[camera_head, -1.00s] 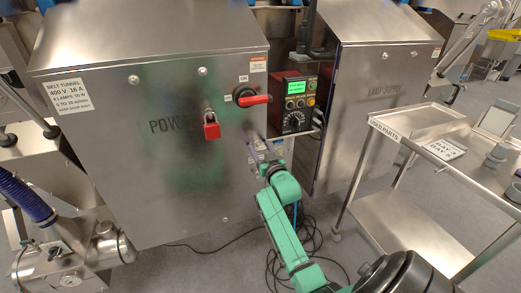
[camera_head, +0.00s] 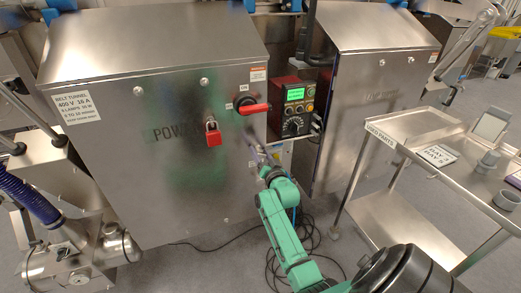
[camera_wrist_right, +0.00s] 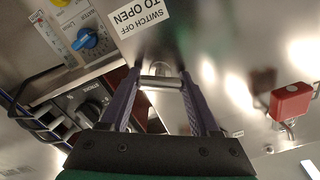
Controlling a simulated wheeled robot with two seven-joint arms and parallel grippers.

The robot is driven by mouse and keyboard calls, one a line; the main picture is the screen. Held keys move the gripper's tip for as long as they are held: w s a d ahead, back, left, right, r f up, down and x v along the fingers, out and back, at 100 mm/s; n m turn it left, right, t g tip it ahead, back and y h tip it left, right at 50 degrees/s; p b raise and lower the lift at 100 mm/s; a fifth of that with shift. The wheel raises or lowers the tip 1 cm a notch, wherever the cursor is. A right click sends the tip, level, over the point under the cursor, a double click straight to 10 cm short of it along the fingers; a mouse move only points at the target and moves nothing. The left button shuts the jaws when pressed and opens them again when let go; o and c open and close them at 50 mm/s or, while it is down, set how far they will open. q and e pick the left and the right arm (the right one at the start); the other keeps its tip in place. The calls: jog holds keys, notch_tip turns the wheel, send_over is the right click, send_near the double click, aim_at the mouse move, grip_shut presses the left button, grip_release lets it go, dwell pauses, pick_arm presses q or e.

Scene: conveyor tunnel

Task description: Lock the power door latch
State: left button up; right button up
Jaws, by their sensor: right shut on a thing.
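The POWER box (camera_head: 120,190) is a steel cabinet at the left of the head view. My right gripper (camera_head: 257,150) is at the right part of its front, below the red rotary handle (camera_head: 255,108). In the right wrist view, my right gripper's two purple fingers (camera_wrist_right: 160,80) are closed about a small metal latch (camera_wrist_right: 160,83). The fingers and arm hide much of the latch in the head view. A red padlock (camera_head: 213,137) hangs on the box front, left of the gripper; it also shows in the wrist view (camera_wrist_right: 291,101). My left gripper is out of view.
A control panel (camera_head: 294,108) with a green display stands just right of the POWER box. A second steel cabinet (camera_head: 375,100) is beyond it. A steel cart (camera_head: 400,205) stands at the right. Loose cables (camera_head: 312,235) lie on the floor near my arm.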

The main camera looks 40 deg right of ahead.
jog(key=m+p, duration=0.1)
jog(key=m, duration=0.1)
jog(key=shift+r+m, duration=0.15)
jog(key=shift+m, duration=0.25)
jog(key=m+p, duration=0.1)
jog(key=m, duration=0.1)
jog(key=shift+m, duration=0.4)
jog(key=m+p, duration=0.1)
jog(key=m, duration=0.2)
jog(key=shift+f+m, duration=0.25)
jog(key=shift+m, duration=1.55)
jog(key=o, duration=1.4)
jog(key=shift+c, duration=0.2)
